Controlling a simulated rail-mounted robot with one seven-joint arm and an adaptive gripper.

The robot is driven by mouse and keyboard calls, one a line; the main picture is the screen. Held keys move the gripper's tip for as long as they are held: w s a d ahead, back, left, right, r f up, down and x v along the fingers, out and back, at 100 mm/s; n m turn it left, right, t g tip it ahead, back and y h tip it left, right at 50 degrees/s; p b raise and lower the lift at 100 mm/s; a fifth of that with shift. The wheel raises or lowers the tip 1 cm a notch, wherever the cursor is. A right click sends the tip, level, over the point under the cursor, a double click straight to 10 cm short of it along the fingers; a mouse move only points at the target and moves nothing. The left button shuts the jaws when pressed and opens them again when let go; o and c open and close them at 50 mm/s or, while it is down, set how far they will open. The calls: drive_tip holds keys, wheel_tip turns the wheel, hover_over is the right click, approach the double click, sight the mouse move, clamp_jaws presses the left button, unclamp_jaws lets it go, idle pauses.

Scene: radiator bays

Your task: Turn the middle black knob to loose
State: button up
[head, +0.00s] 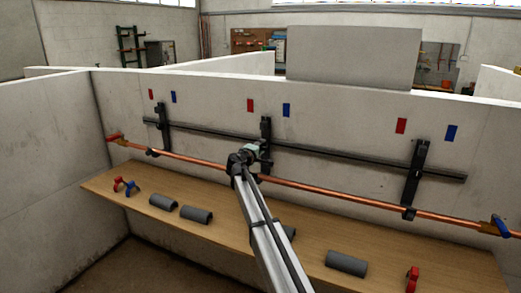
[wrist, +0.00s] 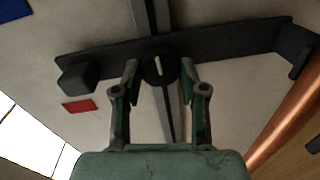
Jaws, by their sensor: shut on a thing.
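The middle black knob (wrist: 160,66) is round with a white line on its face and sits on the middle black bracket (wrist: 225,52). In the wrist view the line points nearly up and down the picture, across the bracket's length. My gripper (wrist: 160,74) is shut on the knob, with one finger on each side. In the head view my gripper (head: 250,152) is at the middle bracket (head: 266,127) and hides the knob. Above this bracket a red mark (head: 250,105) and a blue mark (head: 286,110) are on the wall.
A left bracket (head: 163,127) and a right bracket (head: 416,170) hold the same dark rail (head: 340,155). A copper pipe (head: 335,194) runs below. Grey half-shells (head: 346,263) and red and blue clamps (head: 126,186) lie on the wooden shelf (head: 395,255).

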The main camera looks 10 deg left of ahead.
drive_tip(key=n, duration=0.4)
drive_tip(key=shift+w+r+p, duration=0.1)
drive_tip(key=shift+p, duration=0.2)
drive_tip(key=n+h+p, duration=0.1)
drive_tip(key=n, duration=0.3)
drive_tip(key=n+p, duration=0.2)
drive_tip(key=n, duration=0.2)
drive_tip(key=shift+n+p, duration=0.9)
drive_tip(key=shift+n, duration=1)
drive_tip(key=shift+f, duration=0.2)
drive_tip(key=o, duration=1.2)
drive_tip(key=shift+d, duration=0.1)
drive_tip(key=shift+c, duration=0.2)
